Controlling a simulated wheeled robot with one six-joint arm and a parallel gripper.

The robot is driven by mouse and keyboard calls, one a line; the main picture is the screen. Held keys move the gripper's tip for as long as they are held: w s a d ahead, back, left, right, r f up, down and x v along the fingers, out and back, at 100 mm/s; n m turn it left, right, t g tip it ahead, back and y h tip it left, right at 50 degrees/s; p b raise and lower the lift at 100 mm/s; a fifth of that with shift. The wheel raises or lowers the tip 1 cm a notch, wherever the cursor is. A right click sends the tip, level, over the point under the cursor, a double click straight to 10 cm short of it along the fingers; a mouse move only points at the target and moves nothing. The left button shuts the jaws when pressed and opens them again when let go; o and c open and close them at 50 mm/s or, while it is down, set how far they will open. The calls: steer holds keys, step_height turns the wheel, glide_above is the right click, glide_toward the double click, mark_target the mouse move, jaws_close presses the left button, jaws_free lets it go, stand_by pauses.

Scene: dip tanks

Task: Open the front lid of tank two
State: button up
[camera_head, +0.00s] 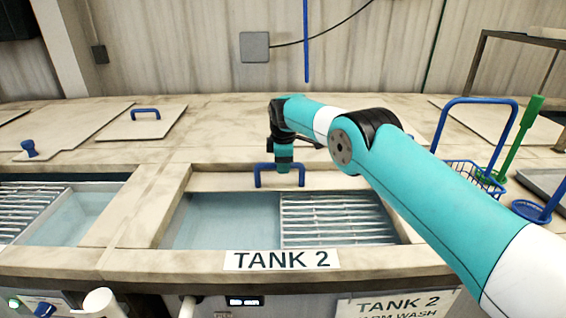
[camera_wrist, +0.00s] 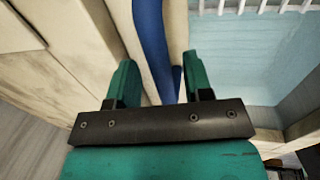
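Tank two has a wide opening at its front, with pale blue liquid (camera_head: 225,222) on the left and a slatted metal rack (camera_head: 335,222) on the right. The cream front lid (camera_head: 335,181) shows as a strip along the back of this opening, leaving most of it uncovered. A blue handle (camera_head: 258,180) stands upright on the lid. My gripper (camera_head: 284,170) points down at the handle. In the wrist view its green fingers (camera_wrist: 160,72) are on either side of the blue bar (camera_wrist: 150,35), with small gaps visible. The fingertips are partly hidden in the head view.
A TANK 2 label (camera_head: 281,260) is on the front rim. A neighbouring open tank (camera_head: 75,217) lies at left. A flat lid with a blue handle (camera_head: 143,123) lies behind it. A blue-handled basket (camera_head: 467,176) and a green-handled tool (camera_head: 524,130) stand at right.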

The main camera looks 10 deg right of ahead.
steer(key=s+r, duration=0.3)
steer(key=r, duration=1.4)
steer(key=shift+s+a, duration=0.15)
steer(key=shift+a, duration=0.1)
steer(key=shift+s+r, duration=0.1)
